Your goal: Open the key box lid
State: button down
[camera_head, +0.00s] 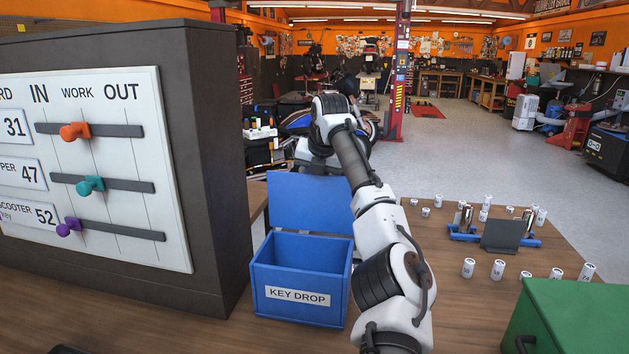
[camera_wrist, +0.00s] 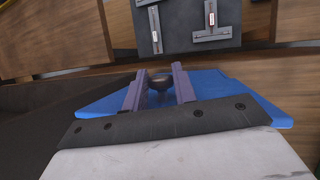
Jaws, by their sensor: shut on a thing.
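The blue key box (camera_head: 300,283), labelled KEY DROP, stands on the wooden counter with its top open. Its blue lid (camera_head: 300,197) stands raised, roughly upright, at the back of the box. My arm reaches past the box's right side, and its wrist is above and behind the lid. In the wrist view, my gripper (camera_wrist: 157,80) has its two purple fingers on either side of a dark round knob (camera_wrist: 158,82) on the blue lid (camera_wrist: 235,98), shut on it. The fingers cannot be made out in the head view.
A grey cabinet with a white key board (camera_head: 95,165) stands close on the left. Right of my arm are several small white cylinders (camera_head: 468,267), a blue stand (camera_head: 465,234) and a green box (camera_head: 570,318). Bare counter lies between them.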

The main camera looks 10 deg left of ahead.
jog(key=shift+w+r, duration=0.1)
jog(key=shift+r, duration=0.1)
jog(key=c, duration=1.1)
grip_release()
jog(key=shift+f, duration=0.1)
jog(key=shift+c, duration=0.2)
jog(key=b+v, duration=0.1)
jog(key=v, duration=1.3)
jog(key=shift+f, duration=0.1)
